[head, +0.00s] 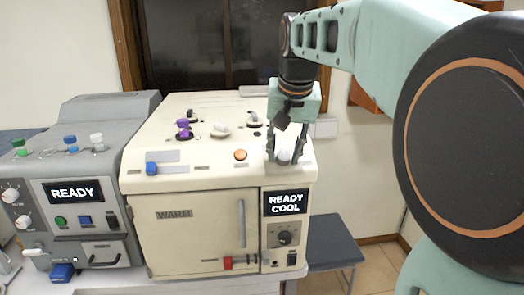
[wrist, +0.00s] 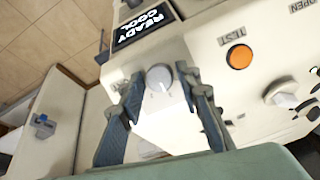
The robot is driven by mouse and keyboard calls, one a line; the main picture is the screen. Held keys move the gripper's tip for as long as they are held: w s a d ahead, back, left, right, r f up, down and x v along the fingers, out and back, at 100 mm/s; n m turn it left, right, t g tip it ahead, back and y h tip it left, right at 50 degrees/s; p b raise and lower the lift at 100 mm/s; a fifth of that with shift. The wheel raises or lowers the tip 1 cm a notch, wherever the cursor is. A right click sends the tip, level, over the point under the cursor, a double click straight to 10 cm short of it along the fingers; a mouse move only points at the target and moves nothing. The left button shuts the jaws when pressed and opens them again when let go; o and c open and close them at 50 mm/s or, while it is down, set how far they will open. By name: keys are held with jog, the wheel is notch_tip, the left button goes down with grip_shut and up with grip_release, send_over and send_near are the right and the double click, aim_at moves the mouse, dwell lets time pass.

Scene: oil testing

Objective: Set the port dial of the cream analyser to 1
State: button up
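The cream analyser (head: 190,225) stands in the middle of the head view, its small screen (head: 286,203) reading READY COOL. A pale round dial (wrist: 158,77) on its top, near the front right corner, sits between my fingertips in the wrist view. My gripper (head: 285,156) points down over this dial, open, with one finger on each side. In the wrist view a gap shows between the dial and each fingertip (wrist: 158,80). I cannot read the dial's setting or its label. Another dark dial (head: 285,238) is on the front panel below the screen.
An orange TEST button (wrist: 239,56) is beside the dial on the top. Purple, white and dark fittings (head: 183,130) stand farther back. A grey machine (head: 75,225) reading READY is to the left. A dark stool (head: 332,240) stands at the right.

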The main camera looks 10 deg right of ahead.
grip_shut()
jog(key=shift+n, duration=0.3)
jog(key=n+h, duration=0.1)
jog(key=n, duration=0.3)
jog(key=shift+a, duration=0.1)
jog(key=n, duration=0.4)
jog(key=shift+n+t+h+b, duration=0.4)
dwell(0.3)
jog(key=shift+o, duration=2)
grip_release()
jog(key=shift+r, duration=0.1)
